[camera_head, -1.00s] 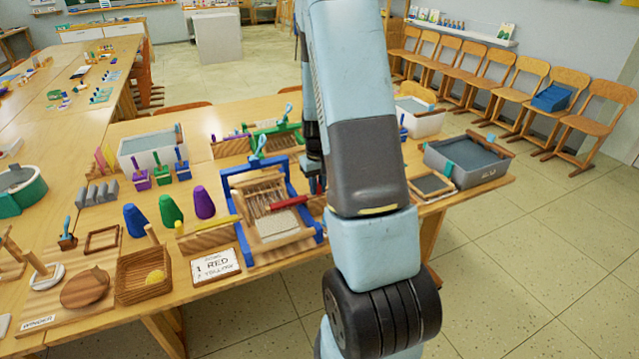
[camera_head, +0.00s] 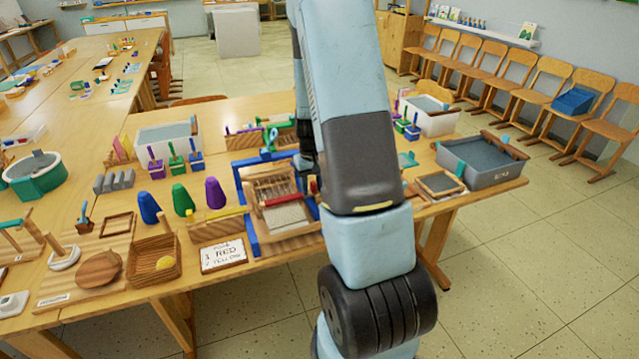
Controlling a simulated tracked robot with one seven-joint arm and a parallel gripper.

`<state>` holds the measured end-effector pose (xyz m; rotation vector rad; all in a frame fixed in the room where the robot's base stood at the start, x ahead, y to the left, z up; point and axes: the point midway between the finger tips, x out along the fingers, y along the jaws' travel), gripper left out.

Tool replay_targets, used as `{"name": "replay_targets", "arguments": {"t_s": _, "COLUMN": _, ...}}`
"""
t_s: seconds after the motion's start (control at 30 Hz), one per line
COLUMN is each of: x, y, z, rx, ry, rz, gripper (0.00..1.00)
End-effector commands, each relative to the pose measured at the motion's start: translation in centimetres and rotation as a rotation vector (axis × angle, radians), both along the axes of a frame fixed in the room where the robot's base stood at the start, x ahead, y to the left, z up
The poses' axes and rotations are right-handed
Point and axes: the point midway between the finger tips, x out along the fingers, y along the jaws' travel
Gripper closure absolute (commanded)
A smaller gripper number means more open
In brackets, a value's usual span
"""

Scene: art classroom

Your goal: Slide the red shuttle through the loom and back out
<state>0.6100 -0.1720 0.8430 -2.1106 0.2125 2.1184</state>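The loom (camera_head: 249,222) has a blue frame with tan threads and a pale woven cloth, and stands at the table's front edge. The red shuttle (camera_head: 283,200) lies across the loom, above the cloth. A small upright red piece shows just right of it, beside my arm; I cannot tell if it belongs to the shuttle. My arm comes down in front of the loom's right side and hides it. Only a dark part of what seems to be my gripper (camera_head: 306,166) shows behind the arm, at the loom's right. Its fingers are hidden.
A yellow shuttle (camera_head: 217,216) rests on a wooden block left of the loom, behind a card (camera_head: 223,256) reading "1 RED 2 YELLOW". Blue, green and purple cones (camera_head: 183,200) stand further left. A grey tub (camera_head: 482,163) is at the right table end.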

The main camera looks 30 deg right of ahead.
Motion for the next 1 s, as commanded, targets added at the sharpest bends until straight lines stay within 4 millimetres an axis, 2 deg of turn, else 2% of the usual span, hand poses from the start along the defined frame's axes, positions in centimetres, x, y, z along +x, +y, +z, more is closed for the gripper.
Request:
{"name": "replay_targets", "arguments": {"t_s": 0.23, "x": 0.0, "y": -0.2, "z": 0.2, "rx": -0.001, "ry": -0.002, "rz": -0.003, "gripper": 0.57}}
{"name": "replay_targets", "arguments": {"t_s": 0.37, "x": 0.0, "y": -0.3, "z": 1.2, "rx": -0.002, "ry": -0.005, "rz": -0.005, "gripper": 0.57}}
{"name": "replay_targets", "arguments": {"t_s": 1.0, "x": -0.2, "y": -0.3, "z": 11.9, "rx": -0.002, "ry": -0.004, "rz": -0.004, "gripper": 0.57}}
